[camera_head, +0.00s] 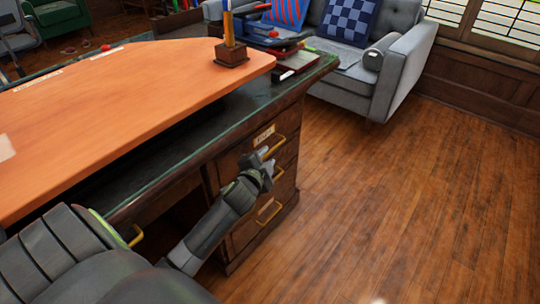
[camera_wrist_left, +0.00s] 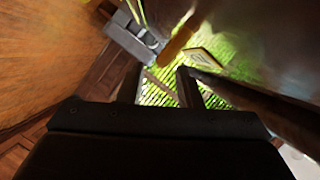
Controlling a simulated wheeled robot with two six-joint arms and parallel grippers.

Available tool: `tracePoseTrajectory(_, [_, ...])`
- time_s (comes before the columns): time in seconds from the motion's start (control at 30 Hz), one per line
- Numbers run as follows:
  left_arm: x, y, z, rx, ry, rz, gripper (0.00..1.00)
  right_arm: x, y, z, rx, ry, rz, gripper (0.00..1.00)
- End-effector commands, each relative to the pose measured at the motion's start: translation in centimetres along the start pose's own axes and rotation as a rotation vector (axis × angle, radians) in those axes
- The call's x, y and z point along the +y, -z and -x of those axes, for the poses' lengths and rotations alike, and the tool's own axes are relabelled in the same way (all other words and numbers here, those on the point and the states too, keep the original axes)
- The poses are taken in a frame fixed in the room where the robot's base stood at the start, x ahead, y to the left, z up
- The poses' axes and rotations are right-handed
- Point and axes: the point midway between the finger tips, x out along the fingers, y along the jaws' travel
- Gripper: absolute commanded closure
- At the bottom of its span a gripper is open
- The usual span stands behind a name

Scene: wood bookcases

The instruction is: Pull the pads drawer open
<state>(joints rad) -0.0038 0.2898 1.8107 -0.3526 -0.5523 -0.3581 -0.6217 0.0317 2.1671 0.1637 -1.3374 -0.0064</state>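The wooden desk's top right drawer (camera_head: 240,158) has a small paper label (camera_head: 263,136), too small to read for certain, and a gold bar handle (camera_head: 274,147). The drawer looks closed. My left gripper (camera_head: 268,163) is at the drawer front, close to this handle; contact is unclear. In the left wrist view its two dark fingers (camera_wrist_left: 160,86) stand apart with nothing clearly between them. A blurred orange-yellow bar (camera_wrist_left: 178,42), likely a handle, shows just beyond the fingertips, with a pale label (camera_wrist_left: 201,60) near it. My right gripper is not in view.
More gold handles are on lower drawers, one at the bottom (camera_head: 269,212). An orange board (camera_head: 120,95) covers much of the green desktop (camera_head: 215,130), with a pencil holder (camera_head: 231,54) at its corner. A grey sofa (camera_head: 400,75) stands behind. The wood floor (camera_head: 400,200) right of the drawers is clear.

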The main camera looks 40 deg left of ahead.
Motion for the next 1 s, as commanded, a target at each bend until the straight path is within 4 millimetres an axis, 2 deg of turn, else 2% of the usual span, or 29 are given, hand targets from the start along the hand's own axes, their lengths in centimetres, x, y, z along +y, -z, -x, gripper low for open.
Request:
tracePoseTrajectory(0.1, [0.1,0.0,-2.0,0.000,0.001,-0.001,0.68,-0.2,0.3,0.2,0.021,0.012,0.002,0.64])
tracePoseTrajectory(0.23, [0.0,0.0,-3.2,0.000,0.001,0.000,0.68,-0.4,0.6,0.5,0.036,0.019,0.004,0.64])
tracePoseTrajectory(0.6, [0.0,0.0,-3.8,0.000,0.000,0.001,0.68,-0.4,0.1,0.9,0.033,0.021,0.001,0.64])
tracePoseTrajectory(0.63, [0.0,0.0,-3.8,0.000,0.000,0.001,0.70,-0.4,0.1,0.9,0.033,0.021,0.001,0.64])
tracePoseTrajectory(0.87, [0.0,0.0,-3.7,0.000,0.000,0.000,1.00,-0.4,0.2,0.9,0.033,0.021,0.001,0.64])
tracePoseTrajectory(1.0, [0.0,0.0,-3.7,0.000,0.000,0.001,1.00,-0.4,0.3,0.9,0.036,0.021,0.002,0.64])
